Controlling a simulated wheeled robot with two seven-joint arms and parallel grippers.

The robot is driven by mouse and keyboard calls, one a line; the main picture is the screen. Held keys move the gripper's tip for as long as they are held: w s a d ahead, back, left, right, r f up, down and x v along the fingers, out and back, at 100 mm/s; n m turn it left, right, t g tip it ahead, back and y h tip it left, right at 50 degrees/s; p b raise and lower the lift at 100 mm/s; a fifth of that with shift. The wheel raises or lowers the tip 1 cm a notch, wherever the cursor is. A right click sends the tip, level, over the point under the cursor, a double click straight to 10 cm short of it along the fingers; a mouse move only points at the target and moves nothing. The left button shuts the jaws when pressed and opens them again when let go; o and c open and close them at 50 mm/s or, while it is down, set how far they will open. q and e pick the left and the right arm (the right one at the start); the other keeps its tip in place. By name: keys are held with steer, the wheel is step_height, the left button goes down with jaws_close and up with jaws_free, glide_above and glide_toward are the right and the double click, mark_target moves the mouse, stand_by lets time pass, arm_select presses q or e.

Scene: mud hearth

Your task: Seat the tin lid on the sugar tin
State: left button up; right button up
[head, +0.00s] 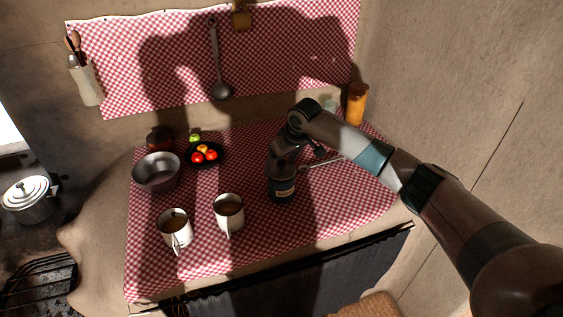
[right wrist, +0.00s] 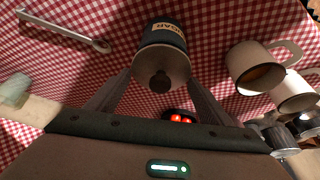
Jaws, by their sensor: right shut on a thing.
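The dark sugar tin (head: 283,190), with a pale label, stands upright on the checked cloth. It also shows in the right wrist view, its label (right wrist: 166,28) facing away from my gripper. The grey tin lid (right wrist: 163,62), with a dark round knob, lies over the tin's top; I cannot tell whether it is fully seated or slightly above the rim. My right gripper (right wrist: 160,85) is shut on the lid, with a finger on each side. In the head view my right gripper (head: 282,168) hides the lid and the tin's top. My left gripper is not in view.
Two mugs (head: 229,212) (head: 175,230) stand left of the tin. A metal bowl (head: 157,172) and a dark fruit plate (head: 205,155) are farther back. A metal utensil (head: 322,162) lies to the right. An orange container (head: 356,103) stands in the back corner. The front right cloth is clear.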

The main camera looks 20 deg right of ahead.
steer(key=shift+f+p, duration=0.5)
steer(key=shift+f, duration=0.1)
stand_by(1.0)
steer(key=o, duration=1.1)
steer(key=shift+o, duration=0.6)
steer(key=shift+r, duration=0.15)
steer(key=shift+r+p, duration=3.4)
steer(key=shift+p, duration=0.2)
steer(key=shift+s+f, duration=0.1)
